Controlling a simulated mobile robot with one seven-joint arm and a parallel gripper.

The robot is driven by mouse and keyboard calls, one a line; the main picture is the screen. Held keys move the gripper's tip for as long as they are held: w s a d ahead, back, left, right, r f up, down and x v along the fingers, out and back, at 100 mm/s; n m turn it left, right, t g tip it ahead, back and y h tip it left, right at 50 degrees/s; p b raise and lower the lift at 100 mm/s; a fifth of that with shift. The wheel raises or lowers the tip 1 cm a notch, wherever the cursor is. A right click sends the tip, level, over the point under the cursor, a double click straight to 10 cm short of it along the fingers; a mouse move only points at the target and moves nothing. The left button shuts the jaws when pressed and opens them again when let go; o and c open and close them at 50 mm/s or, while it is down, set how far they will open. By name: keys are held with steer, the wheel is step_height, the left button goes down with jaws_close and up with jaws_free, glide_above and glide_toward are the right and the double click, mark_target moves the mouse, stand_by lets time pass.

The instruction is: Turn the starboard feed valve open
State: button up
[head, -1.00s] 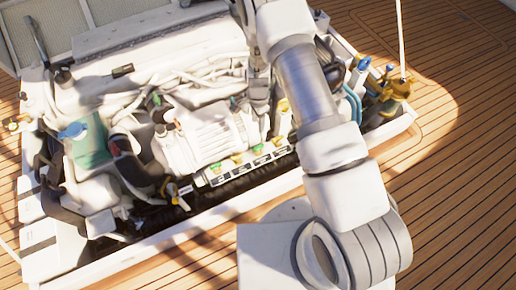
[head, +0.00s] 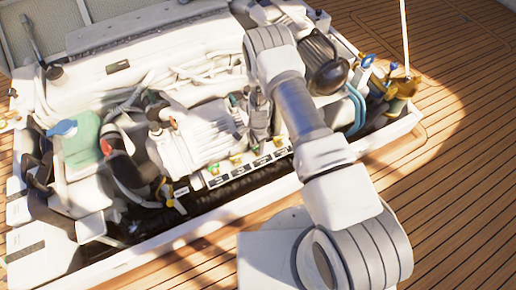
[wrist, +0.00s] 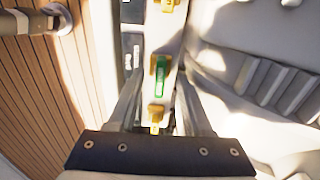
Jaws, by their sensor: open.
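A pale manifold strip (head: 222,177) with small brass valves and dark labels runs along the front of the engine. In the wrist view, a valve with a green handle (wrist: 160,76) sits on the strip (wrist: 172,95), with a brass valve (wrist: 156,117) nearer my gripper. The labels are too small to read, so I cannot tell which valve is the starboard feed. My gripper (wrist: 158,70) is open and empty, its fingers on either side of the strip in the picture.
The white engine block (head: 190,140) lies behind the strip, and a black corrugated hose (head: 240,188) in front. Blue-handled brass fittings (head: 400,85) and blue hoses (head: 355,108) stand at the right. The teak deck (head: 450,150) on the right is clear.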

steer(key=shift+f, duration=0.5)
jaws_close()
